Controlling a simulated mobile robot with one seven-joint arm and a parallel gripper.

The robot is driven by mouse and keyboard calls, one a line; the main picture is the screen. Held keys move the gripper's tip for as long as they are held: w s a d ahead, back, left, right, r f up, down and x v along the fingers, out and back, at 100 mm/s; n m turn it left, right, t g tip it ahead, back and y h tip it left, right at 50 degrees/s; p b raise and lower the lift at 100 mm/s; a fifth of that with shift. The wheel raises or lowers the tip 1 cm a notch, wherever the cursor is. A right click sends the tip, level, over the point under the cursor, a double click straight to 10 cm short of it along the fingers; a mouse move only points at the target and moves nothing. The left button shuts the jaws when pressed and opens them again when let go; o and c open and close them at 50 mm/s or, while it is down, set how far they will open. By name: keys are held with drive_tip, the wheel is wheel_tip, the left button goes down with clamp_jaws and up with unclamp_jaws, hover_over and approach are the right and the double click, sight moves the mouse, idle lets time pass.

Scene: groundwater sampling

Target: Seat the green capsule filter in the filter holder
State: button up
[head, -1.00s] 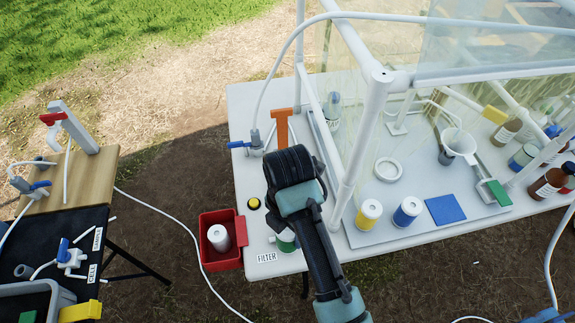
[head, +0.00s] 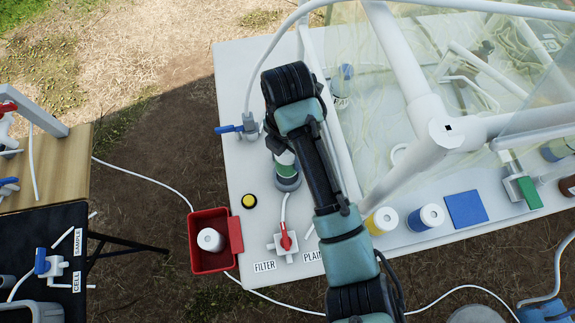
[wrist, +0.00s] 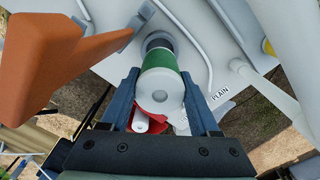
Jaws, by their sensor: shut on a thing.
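The green capsule filter (head: 285,164) is a white cylinder with a green band, and my gripper is shut on it. In the wrist view the filter (wrist: 162,85) lies between the two fingers of my gripper (wrist: 160,98). Its far end lines up with a dark grey ring, the filter holder (wrist: 157,40). In the head view the grey holder (head: 288,183) shows just below the filter. The filter looks at or in the ring; how deep it sits, I cannot tell. My wrist hides part of the filter in the head view.
A red-handled valve (head: 285,241) stands near the FILTER label (head: 265,267). A blue-handled valve (head: 240,128), a yellow button (head: 249,200) and a red bin (head: 196,250) are to the left. A white frame post (head: 400,175) rises right of my arm. An orange piece (wrist: 55,60) is close in the wrist view.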

sight(288, 168)
wheel_tip(288, 168, down, 8)
drive_tip(key=b, duration=0.6)
drive_tip(key=shift+r, duration=0.3)
drive_tip(key=o, duration=1.4)
drive_tip(key=shift+c, duration=0.2)
wheel_tip(288, 168, up, 12)
drive_tip(key=p, duration=1.1)
drive_tip(key=shift+p, duration=0.3)
